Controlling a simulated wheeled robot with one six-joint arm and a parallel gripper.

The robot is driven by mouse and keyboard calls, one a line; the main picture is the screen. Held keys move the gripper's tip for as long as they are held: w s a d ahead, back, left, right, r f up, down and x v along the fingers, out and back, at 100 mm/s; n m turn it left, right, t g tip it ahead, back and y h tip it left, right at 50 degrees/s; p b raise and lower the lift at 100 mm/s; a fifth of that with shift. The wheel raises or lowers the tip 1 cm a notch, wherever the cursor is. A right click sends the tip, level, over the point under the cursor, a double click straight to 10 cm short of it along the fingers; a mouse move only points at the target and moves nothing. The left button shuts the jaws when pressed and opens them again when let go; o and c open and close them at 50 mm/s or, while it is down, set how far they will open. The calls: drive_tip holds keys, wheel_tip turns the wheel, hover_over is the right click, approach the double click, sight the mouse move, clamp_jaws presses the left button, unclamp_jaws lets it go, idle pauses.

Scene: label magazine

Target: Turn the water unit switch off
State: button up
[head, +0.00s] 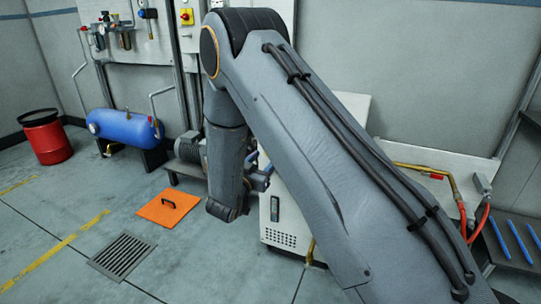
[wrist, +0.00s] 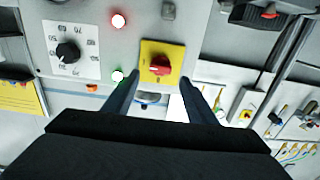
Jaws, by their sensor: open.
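In the wrist view a red rotary switch (wrist: 160,66) sits on a yellow plate on a grey panel, straight ahead of my gripper (wrist: 161,82). My gripper is open and empty, its two fingers to either side of the switch's lower part in the picture. I cannot tell whether they touch the panel. A second, smaller red-and-yellow switch (wrist: 246,115) is on a pale box at the right. No readable label shows which one is the water unit's. In the head view my arm hides most of the gripper and the panel before it.
The panel also carries a black dial (wrist: 68,52), a lit red lamp (wrist: 118,21) and a pale lamp (wrist: 117,76). In the head view, a blue tank (head: 125,127), a red drum (head: 46,140) and an orange floor plate (head: 168,207) stand left. Floor at front left is clear.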

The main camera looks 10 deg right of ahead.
drive_tip(key=x, duration=0.6)
drive_tip(key=shift+b, duration=0.4)
drive_tip(key=shift+c, duration=0.3)
drive_tip(key=c, duration=1)
